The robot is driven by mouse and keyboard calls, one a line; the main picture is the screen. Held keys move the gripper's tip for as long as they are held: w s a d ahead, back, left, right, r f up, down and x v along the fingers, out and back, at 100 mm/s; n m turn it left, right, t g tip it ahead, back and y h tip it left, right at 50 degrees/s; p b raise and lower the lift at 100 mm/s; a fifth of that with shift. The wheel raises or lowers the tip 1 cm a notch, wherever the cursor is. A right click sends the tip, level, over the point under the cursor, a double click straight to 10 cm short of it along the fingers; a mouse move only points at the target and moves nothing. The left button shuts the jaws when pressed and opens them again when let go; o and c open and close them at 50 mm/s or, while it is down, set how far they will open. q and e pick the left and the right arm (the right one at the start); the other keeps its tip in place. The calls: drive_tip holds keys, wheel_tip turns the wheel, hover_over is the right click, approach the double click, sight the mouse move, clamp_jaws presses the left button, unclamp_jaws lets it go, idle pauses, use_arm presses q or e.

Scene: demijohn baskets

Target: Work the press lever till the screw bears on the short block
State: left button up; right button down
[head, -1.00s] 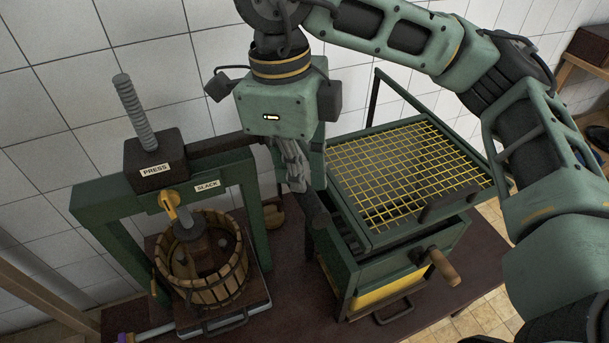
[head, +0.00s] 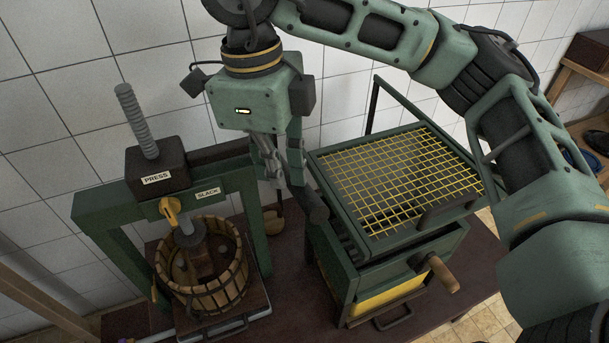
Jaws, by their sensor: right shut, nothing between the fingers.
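The press (head: 95,206) is a green frame with a dark head (head: 150,173) labelled PRESS and a grey threaded screw (head: 137,122). A dark lever bar (head: 222,152) runs right from the head and passes behind my right gripper (head: 294,178). That gripper is shut and empty, pointing down right of the press. A yellow pointer (head: 171,210) sits beside the SLACK plate (head: 208,193). The screw's lower end (head: 188,233) reaches into the slatted wooden basket (head: 207,299). A dark block shows inside, but I cannot tell whether the screw touches it. My left gripper is out of view.
A green box with a yellow grid (head: 395,175) and a wooden-handled crank (head: 443,274) stands on the right. A dark cylinder (head: 313,206) is close to the fingers; I cannot tell what it belongs to. The tiled wall is close behind. The brown table (head: 290,302) is bare between press and box.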

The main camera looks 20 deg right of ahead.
wheel_tip(320, 180, up, 12)
drive_tip(key=a, duration=0.1)
drive_tip(key=shift+w+f, duration=0.25)
drive_tip(key=shift+w, duration=0.1)
